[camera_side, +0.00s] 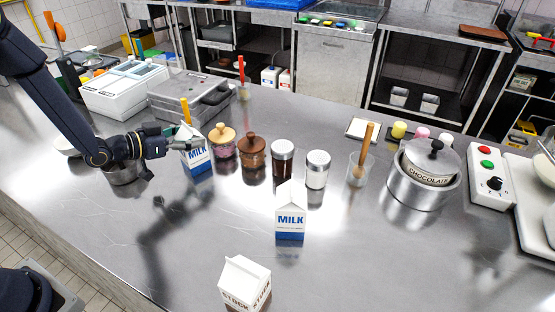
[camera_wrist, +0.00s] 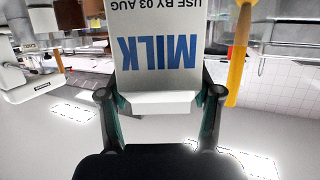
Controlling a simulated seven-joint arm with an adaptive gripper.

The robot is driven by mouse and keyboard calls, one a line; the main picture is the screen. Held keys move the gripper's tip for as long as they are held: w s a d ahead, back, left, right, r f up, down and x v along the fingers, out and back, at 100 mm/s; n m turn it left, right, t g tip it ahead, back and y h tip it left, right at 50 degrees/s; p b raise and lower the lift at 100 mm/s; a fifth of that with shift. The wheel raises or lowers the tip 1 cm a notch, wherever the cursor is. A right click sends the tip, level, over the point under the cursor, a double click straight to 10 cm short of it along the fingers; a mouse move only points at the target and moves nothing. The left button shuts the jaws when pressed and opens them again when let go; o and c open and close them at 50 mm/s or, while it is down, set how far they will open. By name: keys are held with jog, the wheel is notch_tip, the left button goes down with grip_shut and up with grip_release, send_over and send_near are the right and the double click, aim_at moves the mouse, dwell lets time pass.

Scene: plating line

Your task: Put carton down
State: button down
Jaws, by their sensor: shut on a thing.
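My gripper (camera_side: 190,144) is shut on a white and blue milk carton (camera_side: 197,159) at the left of the counter in the side view. In the wrist view the carton (camera_wrist: 160,50) stands between my two fingers (camera_wrist: 161,95), its MILK lettering inverted. The carton looks roughly upright; whether its base touches the counter is hard to tell. A second milk carton (camera_side: 290,215) stands upright at mid-counter. A white stock carton (camera_side: 244,280) stands nearer the front.
Lidded jars (camera_side: 252,151) stand close to the right of the held carton. A metal pot (camera_side: 124,172) is below my wrist. The steel counter (camera_side: 350,255) is clear at front right.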

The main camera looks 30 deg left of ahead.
notch_tip(320, 180, up, 19)
jog(key=s+d+r+m+g+h, duration=0.1)
jog(key=s+d, duration=0.1)
jog(key=d, duration=0.9)
jog(key=s+d+r+m+h, duration=0.1)
jog(key=s+d, duration=0.1)
jog(key=d, duration=0.9)
jog(key=s+d+f+m+g+h, duration=0.2)
jog(key=s+d+f+m+h, duration=0.1)
jog(key=s+d, duration=1.1)
jog(key=w+d+f, duration=0.4)
jog(key=w+f, duration=0.1)
jog(key=f, duration=0.3)
jog(key=w+d+f, duration=0.5)
jog(key=w+f, duration=0.1)
jog(key=f, duration=0.3)
jog(key=shift+f, duration=0.3)
